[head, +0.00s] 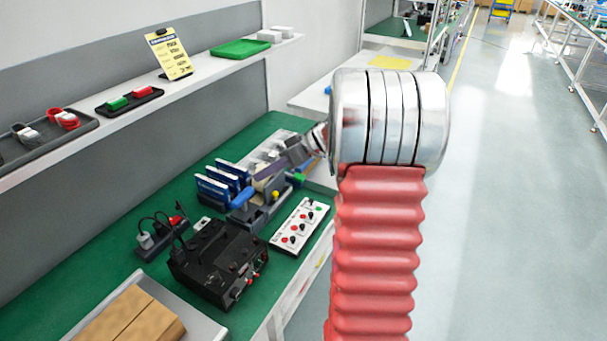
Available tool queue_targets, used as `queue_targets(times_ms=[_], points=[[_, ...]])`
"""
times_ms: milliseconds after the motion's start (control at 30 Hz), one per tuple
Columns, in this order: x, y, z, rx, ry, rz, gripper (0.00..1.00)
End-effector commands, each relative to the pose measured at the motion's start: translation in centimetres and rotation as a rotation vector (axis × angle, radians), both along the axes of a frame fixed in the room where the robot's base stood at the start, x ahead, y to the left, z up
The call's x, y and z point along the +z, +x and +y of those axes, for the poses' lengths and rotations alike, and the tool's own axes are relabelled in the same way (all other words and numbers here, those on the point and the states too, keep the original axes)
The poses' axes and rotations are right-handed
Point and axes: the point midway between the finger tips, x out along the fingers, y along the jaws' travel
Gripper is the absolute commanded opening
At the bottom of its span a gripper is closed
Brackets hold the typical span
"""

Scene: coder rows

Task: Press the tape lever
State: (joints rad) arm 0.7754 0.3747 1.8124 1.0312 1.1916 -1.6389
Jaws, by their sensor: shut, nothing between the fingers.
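A dark grey device (255,212) stands on the green bench top (150,235). A blue lever-like handle (243,197) sticks up at its left, and a small yellow knob (275,195) shows at its right. Which of these is the tape lever I cannot tell for sure. My gripper (272,174) reaches in from the right over the back of this device, shut and empty. It is small in the picture and partly merges with the parts behind it. I cannot tell whether it touches anything.
A black box (218,262) with knobs and a white panel (300,225) with red and black buttons stand in front. Blue-and-white upright pieces (215,188) are close left. A power strip (160,235) and a tray with a cardboard box (130,320) lie nearer.

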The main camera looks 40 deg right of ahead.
Motion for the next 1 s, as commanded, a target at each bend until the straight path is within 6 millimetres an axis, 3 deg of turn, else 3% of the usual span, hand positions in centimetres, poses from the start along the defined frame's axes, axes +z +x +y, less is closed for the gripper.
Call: queue_targets(times_ms=[33, 333, 600, 800, 1000], points=[[-0.8, 0.3, -1.9, -0.012, 0.009, -0.03, 0.0], [-4.6, 1.2, -12.5, -0.084, -0.005, -0.267, 0.0], [-8.6, -0.4, -21.9, -0.181, -0.079, -0.469, 0.0], [-9.9, -1.4, -25.1, -0.22, -0.123, -0.539, 0.0], [-9.9, -1.4, -25.3, -0.223, -0.127, -0.545, 0.0]])
